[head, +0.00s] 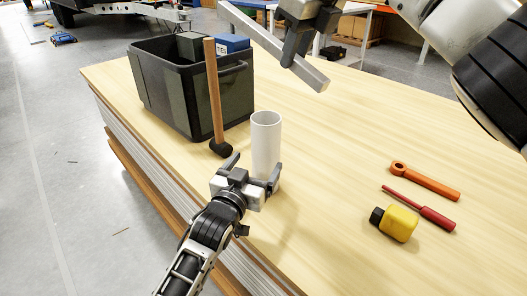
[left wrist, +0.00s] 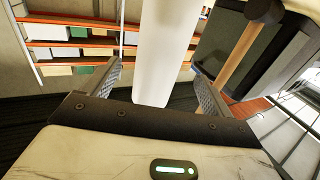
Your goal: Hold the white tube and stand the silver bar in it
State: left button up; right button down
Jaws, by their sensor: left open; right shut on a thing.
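The white tube (head: 266,150) stands upright on the wooden table, with its open end up. My left gripper (head: 252,172) is open, with its fingers on either side of the tube's lower part. In the left wrist view the tube (left wrist: 160,50) shows between the two open fingers (left wrist: 155,85), with a gap at each side. The silver bar (head: 270,43) is held tilted in the air by my right gripper (head: 297,50), above and behind the tube. The bar slopes down to the right, and its lower end is apart from the tube.
A dark crate (head: 165,95) holding boxes stands at the left rear. A mallet (head: 214,100) with a wooden handle stands between crate and tube. An orange wrench (head: 425,181), a red screwdriver (head: 420,208) and a yellow-and-black object (head: 396,222) lie at right. The table centre is clear.

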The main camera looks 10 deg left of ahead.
pick_arm(q)
jog(key=w, duration=0.3)
jog(key=w+d, duration=0.1)
jog(key=w, duration=0.5)
jog(key=shift+d, duration=0.25)
jog(key=c, duration=1.1)
